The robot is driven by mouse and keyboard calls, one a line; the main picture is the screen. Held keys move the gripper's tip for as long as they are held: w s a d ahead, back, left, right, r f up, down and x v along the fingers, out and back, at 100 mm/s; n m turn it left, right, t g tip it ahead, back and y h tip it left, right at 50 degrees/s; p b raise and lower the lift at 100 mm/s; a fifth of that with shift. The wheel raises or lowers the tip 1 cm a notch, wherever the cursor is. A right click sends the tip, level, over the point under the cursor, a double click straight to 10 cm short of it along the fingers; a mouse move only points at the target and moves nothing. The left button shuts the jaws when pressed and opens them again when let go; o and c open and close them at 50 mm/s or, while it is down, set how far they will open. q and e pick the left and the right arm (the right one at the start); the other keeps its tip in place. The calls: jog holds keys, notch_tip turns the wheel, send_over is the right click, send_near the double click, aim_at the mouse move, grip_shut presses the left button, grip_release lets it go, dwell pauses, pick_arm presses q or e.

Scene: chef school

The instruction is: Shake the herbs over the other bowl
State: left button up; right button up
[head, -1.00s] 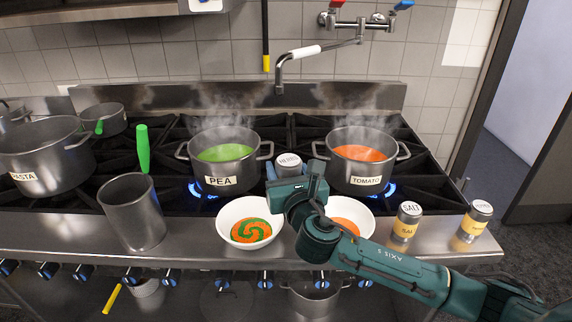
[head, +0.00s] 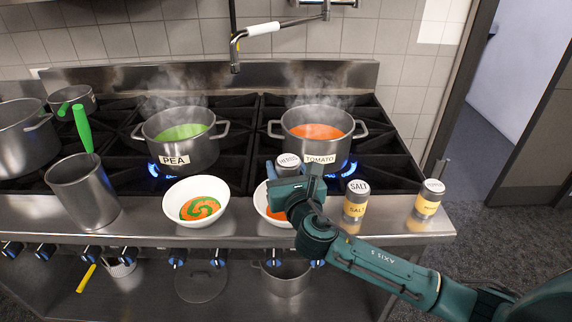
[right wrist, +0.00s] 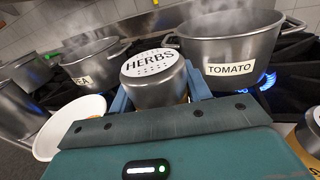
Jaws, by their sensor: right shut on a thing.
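My right gripper (head: 286,182) is shut on the herbs shaker (head: 289,164), a metal can with a perforated lid marked HERBS. The shaker looks roughly upright, lid up; it also shows in the right wrist view (right wrist: 153,80). One white bowl (head: 170,199) holds orange soup with a green swirl. No herbs are visible falling. My left gripper is not in view.
Steaming pots marked PEA (head: 181,150) and TOMATO (head: 318,145) stand on lit burners behind the bowls. A salt shaker (head: 355,201) and another shaker (head: 428,200) stand to the right. A metal container (head: 84,193) with a green-handled utensil stands at left.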

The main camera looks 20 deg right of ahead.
jog(key=shift+s+a+m+g+p, duration=0.15)
jog(key=shift+a+m+g+p, duration=0.3)
jog(key=shift+m, duration=0.55)
jog(key=shift+s+a+f+m+g, duration=0.15)
jog(key=shift+a+f+m+g, duration=0.15)
jog(key=shift+m+g, duration=0.25)
jog(key=shift+s+a+f+m+g+y, duration=0.15)
jog(key=shift+a+f+m+g+y, duration=0.15)
jog(key=shift+m, duration=0.35)
jog(key=shift+s+a+f+m+g+y, duration=0.15)
jog(key=shift+m+g+y, duration=0.2)
jog(key=shift+m, duration=0.25)
jog(key=shift+a+r+m+g+y, duration=0.1)
jog(key=shift+r+m+g+y, duration=0.3)
jog(key=shift+m, duration=0.2)
jog(key=r+m+g+y, duration=0.1)
jog(key=m+y, duration=0.1)
jog(key=m, duration=0.1)
jog(key=a+r+m+g+y, duration=0.1)
jog(key=m+y, duration=0.2)
jog(key=r+m+g+y, duration=0.1)
jog(key=m+g+y, duration=0.1)
jog(key=shift+s+a+r+m, duration=0.15)
jog(key=shift+s+r+m, duration=0.15)
jog(key=shift+s+m, duration=0.1)
jog(key=shift+f, duration=0.15)
